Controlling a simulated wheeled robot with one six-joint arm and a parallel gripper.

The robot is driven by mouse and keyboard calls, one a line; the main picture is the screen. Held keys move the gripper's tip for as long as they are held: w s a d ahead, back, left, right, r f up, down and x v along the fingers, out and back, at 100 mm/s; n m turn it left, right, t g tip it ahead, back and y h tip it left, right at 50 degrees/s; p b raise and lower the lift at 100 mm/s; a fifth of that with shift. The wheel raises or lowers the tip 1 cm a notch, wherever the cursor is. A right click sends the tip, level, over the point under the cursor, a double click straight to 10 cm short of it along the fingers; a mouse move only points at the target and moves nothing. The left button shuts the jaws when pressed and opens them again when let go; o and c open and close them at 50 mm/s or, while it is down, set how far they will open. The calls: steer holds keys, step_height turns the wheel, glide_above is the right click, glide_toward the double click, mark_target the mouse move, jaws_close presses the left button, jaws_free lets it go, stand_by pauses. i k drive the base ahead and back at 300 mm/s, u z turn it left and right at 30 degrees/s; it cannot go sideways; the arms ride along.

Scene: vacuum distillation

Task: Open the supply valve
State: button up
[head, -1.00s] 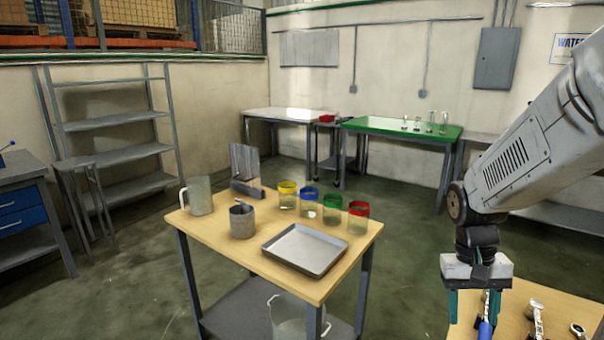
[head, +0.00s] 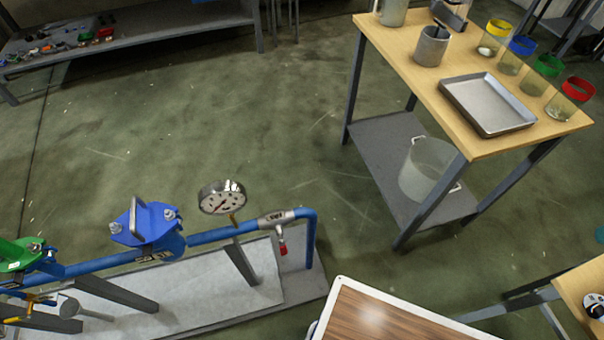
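A blue pipe (head: 205,237) runs along the lower left over a grey base. On it are a blue flanged fitting (head: 145,222) with a metal handle on top, a round pressure gauge (head: 222,197), and a small metal valve (head: 278,218) with a red part hanging below. A green fitting (head: 22,254) sits at the left edge, with a yellow-handled part (head: 30,298) below. The labels are too small to read, so I cannot tell which is the supply valve. A small teal patch at the right edge matches my gripper's finger colour; the rest of my gripper is out of frame.
A wooden-topped table (head: 425,75) at upper right holds a metal tray (head: 487,103), cups and coloured-rim jars, with a clear bucket (head: 428,168) on its lower shelf. A wood-grain panel with a white rim (head: 385,315) is at bottom centre. Open floor (head: 200,110) lies between.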

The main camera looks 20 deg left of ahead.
mark_target(283, 249)
steer(key=z, duration=0.05)
steer(key=k, duration=0.45)
steer(key=u, duration=0.4)
steer(key=i, duration=0.3)
steer(key=u, duration=1.2)
steer(key=k, duration=0.9)
steer(key=u, duration=0.35)
